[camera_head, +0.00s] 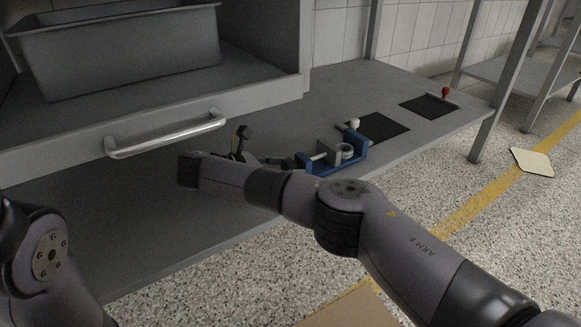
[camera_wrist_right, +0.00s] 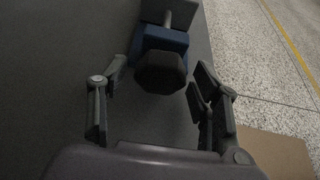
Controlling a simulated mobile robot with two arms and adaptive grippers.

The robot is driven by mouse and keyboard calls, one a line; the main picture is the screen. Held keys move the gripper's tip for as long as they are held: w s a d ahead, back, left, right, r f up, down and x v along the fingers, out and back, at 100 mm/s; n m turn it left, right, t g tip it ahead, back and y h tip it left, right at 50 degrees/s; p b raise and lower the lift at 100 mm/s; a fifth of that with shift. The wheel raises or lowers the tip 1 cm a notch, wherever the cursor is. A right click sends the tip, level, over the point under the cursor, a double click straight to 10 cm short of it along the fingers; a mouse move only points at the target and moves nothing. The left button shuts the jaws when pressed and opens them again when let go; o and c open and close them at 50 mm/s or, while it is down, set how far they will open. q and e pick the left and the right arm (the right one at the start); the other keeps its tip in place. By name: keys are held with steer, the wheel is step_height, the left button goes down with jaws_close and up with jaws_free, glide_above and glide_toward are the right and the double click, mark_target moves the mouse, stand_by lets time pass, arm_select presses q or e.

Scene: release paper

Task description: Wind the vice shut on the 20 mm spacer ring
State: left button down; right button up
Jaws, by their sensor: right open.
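The blue vice (camera_head: 324,166) sits on the grey bench, with a grey jaw block and a screw. A pale ring (camera_head: 347,151), apparently the spacer ring, stands at the vice's jaws. In the right wrist view the vice (camera_wrist_right: 166,38) is at the top, with its dark faceted knob (camera_wrist_right: 160,73) toward me. My right gripper (camera_head: 262,155) is open, partly hidden behind its own arm. In the right wrist view its fingers (camera_wrist_right: 158,84) stand either side of the knob, apart from it. My left gripper is out of view.
Two black mats (camera_head: 376,127) (camera_head: 429,106) lie farther right on the bench; a red-topped item (camera_head: 445,92) stands by the far one. A drawer with a metal handle (camera_head: 166,134) and a grey bin (camera_head: 118,55) stand at left. The bench's front edge is close.

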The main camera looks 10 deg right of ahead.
steer(key=c, duration=1.1)
steer(key=shift+r+m+p, duration=0.2)
steer(key=shift+m+p, duration=0.1)
steer(key=shift+p, duration=0.15)
steer(key=shift+c, duration=0.2)
steer(key=shift+f+t, duration=0.1)
steer(key=shift+t, duration=0.3)
steer(key=o, duration=1.1)
steer(key=shift+o, duration=0.2)
steer(key=v, duration=1.2)
